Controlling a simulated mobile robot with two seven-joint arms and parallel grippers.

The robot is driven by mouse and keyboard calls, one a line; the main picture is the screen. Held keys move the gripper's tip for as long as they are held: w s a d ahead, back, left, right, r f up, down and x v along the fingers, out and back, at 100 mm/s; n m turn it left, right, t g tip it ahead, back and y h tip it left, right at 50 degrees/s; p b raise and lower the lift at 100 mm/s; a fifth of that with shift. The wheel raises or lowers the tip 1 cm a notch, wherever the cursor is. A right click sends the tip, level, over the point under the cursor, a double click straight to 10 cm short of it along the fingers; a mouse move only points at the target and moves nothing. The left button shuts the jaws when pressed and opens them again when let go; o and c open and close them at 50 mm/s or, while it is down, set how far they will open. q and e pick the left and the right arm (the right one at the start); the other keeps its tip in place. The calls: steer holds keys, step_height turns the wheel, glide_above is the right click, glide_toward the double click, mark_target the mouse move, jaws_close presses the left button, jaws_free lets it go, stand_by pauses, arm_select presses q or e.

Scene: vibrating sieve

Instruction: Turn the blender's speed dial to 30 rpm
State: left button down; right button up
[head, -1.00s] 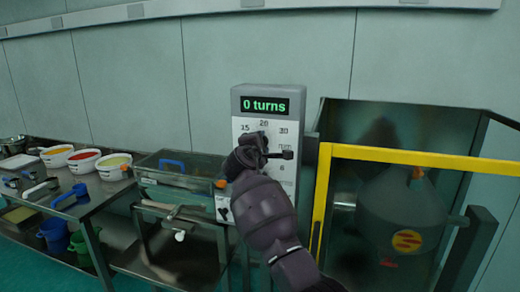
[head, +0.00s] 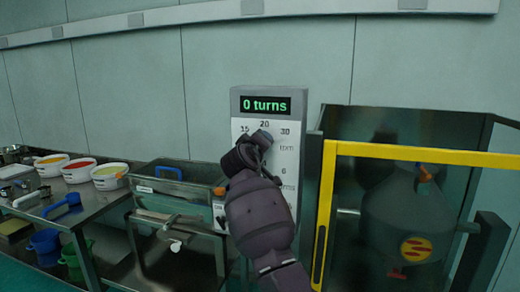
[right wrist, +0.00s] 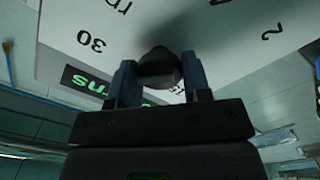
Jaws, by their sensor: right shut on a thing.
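The grey control box (head: 237,102) stands upright with a green display (head: 265,105) reading "0 turns". Its white face carries the speed dial marks 15, 20 and 30 and the word rpm, with more marks lower down. My right gripper (head: 260,142) is at the upper dial and its arm covers much of the lower face. In the right wrist view, the dark round dial knob (right wrist: 160,66) sits between the two fingers of my right gripper (right wrist: 159,78), which is shut on it. The knob's pointer cannot be made out. My left gripper is not in view.
A yellow-framed guard (head: 420,153) encloses a grey vessel (head: 385,215) right of the box. A metal tray (head: 185,192) with a blue handle is at the left.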

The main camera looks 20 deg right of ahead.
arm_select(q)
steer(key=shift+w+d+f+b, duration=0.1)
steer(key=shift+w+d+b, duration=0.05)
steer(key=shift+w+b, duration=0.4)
arm_select(e)
steer(key=m, duration=0.2)
steer(key=shift+f+m, duration=0.1)
steer(key=shift+m, duration=0.2)
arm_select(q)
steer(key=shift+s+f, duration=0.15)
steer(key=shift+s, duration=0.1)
arm_select(e)
steer(key=o, duration=0.9)
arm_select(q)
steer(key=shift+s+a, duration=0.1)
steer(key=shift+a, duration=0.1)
arm_select(e)
steer(key=shift+s, duration=0.15)
